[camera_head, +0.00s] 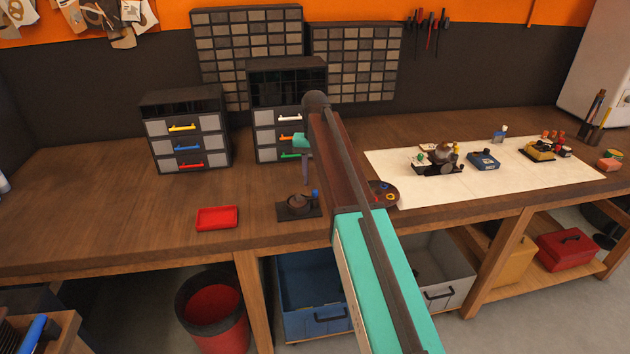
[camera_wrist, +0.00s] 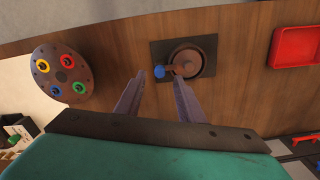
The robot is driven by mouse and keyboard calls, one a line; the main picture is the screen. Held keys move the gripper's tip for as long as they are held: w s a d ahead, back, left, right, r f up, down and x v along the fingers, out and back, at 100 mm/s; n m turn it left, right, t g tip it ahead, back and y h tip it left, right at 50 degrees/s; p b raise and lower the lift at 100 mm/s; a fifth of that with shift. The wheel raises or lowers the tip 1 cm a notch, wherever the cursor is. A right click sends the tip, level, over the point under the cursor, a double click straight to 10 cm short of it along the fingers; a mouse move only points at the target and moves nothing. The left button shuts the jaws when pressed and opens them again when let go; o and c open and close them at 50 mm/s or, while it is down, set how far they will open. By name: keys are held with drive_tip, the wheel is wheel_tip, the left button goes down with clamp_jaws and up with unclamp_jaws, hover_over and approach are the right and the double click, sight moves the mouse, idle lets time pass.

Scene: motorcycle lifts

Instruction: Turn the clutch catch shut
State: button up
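The clutch catch (camera_wrist: 187,60) is a brown round disc on a dark square plate, with a short lever ending in a blue knob (camera_wrist: 159,71). In the wrist view the knob is at the disc's lower left. In the head view the clutch catch (camera_head: 299,205) sits near the bench's front edge, its blue knob (camera_head: 315,194) at the right. My gripper (camera_wrist: 158,78) is open and empty, its two fingers apart and pointing down toward the plate. The knob appears between the fingertips in the wrist view; whether they touch it I cannot tell. In the head view my gripper (camera_head: 305,181) is above the plate.
A round board with coloured rings (camera_wrist: 62,73) lies beside the plate, partly behind my arm in the head view. A red tray (camera_head: 217,218) is on the other side. Drawer cabinets (camera_head: 186,133) stand behind. A pale mat (camera_head: 400,166) with several parts lies at the right.

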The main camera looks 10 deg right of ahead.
sight(315, 191)
wheel_tip(315, 191, up, 10)
drive_tip(key=p, duration=0.4)
drive_tip(key=shift+f+p, duration=0.15)
drive_tip(key=shift+p, duration=0.25)
